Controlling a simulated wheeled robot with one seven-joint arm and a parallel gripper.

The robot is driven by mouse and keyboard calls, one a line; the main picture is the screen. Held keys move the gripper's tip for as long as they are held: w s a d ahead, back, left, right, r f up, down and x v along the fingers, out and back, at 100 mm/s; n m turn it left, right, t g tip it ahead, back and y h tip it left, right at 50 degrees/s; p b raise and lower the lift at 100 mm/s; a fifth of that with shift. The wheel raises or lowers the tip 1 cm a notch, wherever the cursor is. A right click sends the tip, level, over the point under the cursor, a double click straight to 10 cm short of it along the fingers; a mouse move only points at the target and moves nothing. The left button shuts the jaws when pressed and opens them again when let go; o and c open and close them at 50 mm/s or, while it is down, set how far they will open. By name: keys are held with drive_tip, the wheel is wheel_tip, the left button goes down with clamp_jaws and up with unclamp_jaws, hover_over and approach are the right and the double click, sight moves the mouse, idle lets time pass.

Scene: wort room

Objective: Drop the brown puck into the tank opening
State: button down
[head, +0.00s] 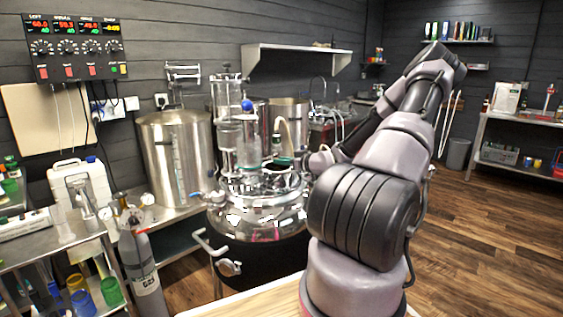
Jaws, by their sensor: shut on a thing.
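The tank (262,252) stands in the middle, a wide vessel with a dark body and a shiny metal domed lid. Glass and metal fittings crowd the top of the lid. I cannot make out the tank opening clearly among them. My arm rises at the right, bends at the top and comes back down behind itself. My gripper (306,166) is small and partly hidden at the arm's far end, above the right side of the lid. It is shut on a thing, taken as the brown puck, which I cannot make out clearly.
A tall steel pot (177,158) stands left of the tank. Glass columns (227,110) with a blue knob rise from the lid near my gripper. A gas cylinder (143,268) and a cluttered steel cart (62,253) are at the left. The wooden floor (490,230) at the right is clear.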

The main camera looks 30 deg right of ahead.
drive_tip(key=shift+s+d, duration=0.1)
drive_tip(key=shift+s, duration=0.05)
drive_tip(key=c, duration=0.7)
unclamp_jaws()
drive_tip(key=v, duration=1.1)
